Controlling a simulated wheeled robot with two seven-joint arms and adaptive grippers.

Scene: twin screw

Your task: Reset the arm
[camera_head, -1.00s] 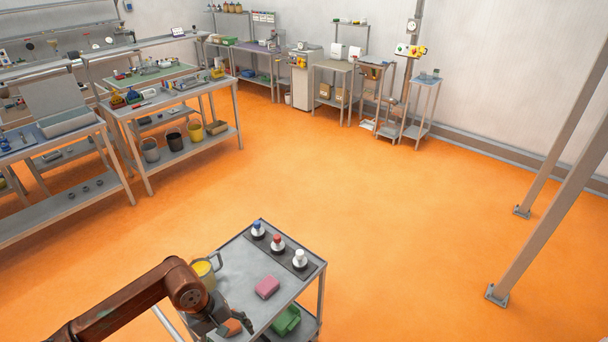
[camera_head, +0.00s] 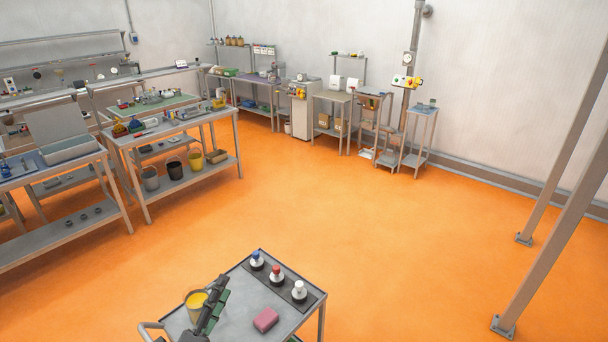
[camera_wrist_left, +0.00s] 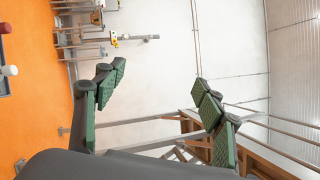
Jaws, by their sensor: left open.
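My left gripper (camera_head: 212,306) is in the head view at the bottom, over the left part of a small grey cart (camera_head: 235,288). Its fingers point upward and it holds nothing. In the left wrist view the two green-padded fingers of the left gripper (camera_wrist_left: 155,105) are spread wide apart, with only the wall and frames of the room between them. My right gripper is not in view.
The cart carries a yellow pot (camera_head: 194,305), a pink block (camera_head: 265,320) and a dark strip (camera_head: 285,284) with three capped bottles. Orange floor (camera_head: 350,210) is clear beyond. A workbench (camera_head: 170,125) stands at left and metal posts (camera_head: 550,200) at right.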

